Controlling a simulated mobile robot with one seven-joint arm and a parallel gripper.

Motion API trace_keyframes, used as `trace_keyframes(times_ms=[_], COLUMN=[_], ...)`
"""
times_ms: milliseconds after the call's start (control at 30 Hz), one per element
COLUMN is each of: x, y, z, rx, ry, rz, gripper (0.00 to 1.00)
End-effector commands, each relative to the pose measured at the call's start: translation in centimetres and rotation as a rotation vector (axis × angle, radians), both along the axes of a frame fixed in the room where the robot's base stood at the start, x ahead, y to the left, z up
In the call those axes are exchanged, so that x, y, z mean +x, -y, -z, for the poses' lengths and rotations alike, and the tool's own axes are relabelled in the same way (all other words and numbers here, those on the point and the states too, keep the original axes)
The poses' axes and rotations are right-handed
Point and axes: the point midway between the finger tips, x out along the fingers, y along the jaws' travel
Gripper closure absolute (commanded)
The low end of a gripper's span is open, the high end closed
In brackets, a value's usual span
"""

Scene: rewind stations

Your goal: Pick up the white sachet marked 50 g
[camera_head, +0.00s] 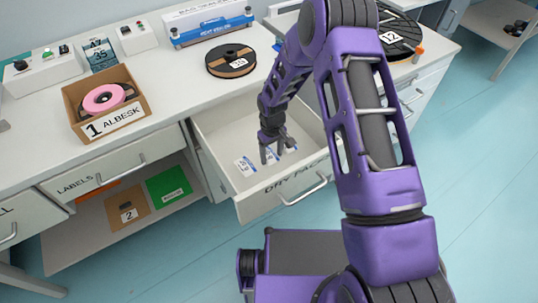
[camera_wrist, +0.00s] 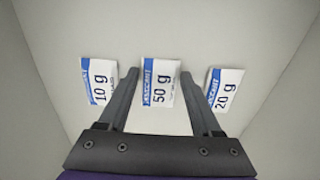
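The white sachet marked 50 g (camera_wrist: 160,84) has a blue band reading desiccant and lies on the drawer floor, in the middle of the wrist view. My gripper (camera_wrist: 158,76) is open, with one finger on each side of this sachet; I cannot tell whether they touch it. A similar sachet marked 10 g (camera_wrist: 99,83) lies to the left, outside the left finger. One marked 20 g (camera_wrist: 222,89) lies to the right, outside the right finger. In the head view my gripper (camera_head: 274,153) reaches down into the open drawer and partly hides the sachets.
The open drawer (camera_head: 283,183) is labelled dry packs, and its walls surround my gripper. Above it, the counter (camera_head: 170,88) holds a cardboard box (camera_head: 107,115) with a pink roll, a black reel (camera_head: 231,60) and several devices. A lower shelf (camera_head: 70,250) holds flat packs.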

Motion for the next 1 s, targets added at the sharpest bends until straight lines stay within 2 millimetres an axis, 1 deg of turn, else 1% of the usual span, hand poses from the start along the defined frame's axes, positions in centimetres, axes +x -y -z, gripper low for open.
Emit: trace_keyframes(times_ms=[33, 167, 200, 267, 300, 333, 533, 633, 667, 900, 1000], x=[0.0, 0.0, 0.0, 0.0, 0.0, 0.0, 0.0, 0.0, 0.0, 0.1, 0.1], y=[0.0, 0.0, 0.0, 0.0, 0.0, 0.0, 0.0, 0.0, 0.0, 0.0, 0.0], z=[0.0, 0.0, 0.0, 0.0, 0.0, 0.0, -0.1, -1.0, -1.4, -6.3, -8.0], rx=[0.000, 0.000, 0.000, 0.000, 0.000, 0.000, 0.000, 0.001, 0.001, 0.001, 0.000], ry=[0.000, 0.000, 0.000, 0.000, 0.000, 0.000, 0.000, 0.001, 0.001, 0.003, 0.004], rz=[0.000, 0.000, 0.000, 0.000, 0.000, 0.000, 0.000, 0.000, 0.000, 0.001, 0.001], gripper=[0.45, 0.69, 0.76, 0.87, 0.94, 0.96, 0.96, 0.96, 0.96, 0.96, 0.96])
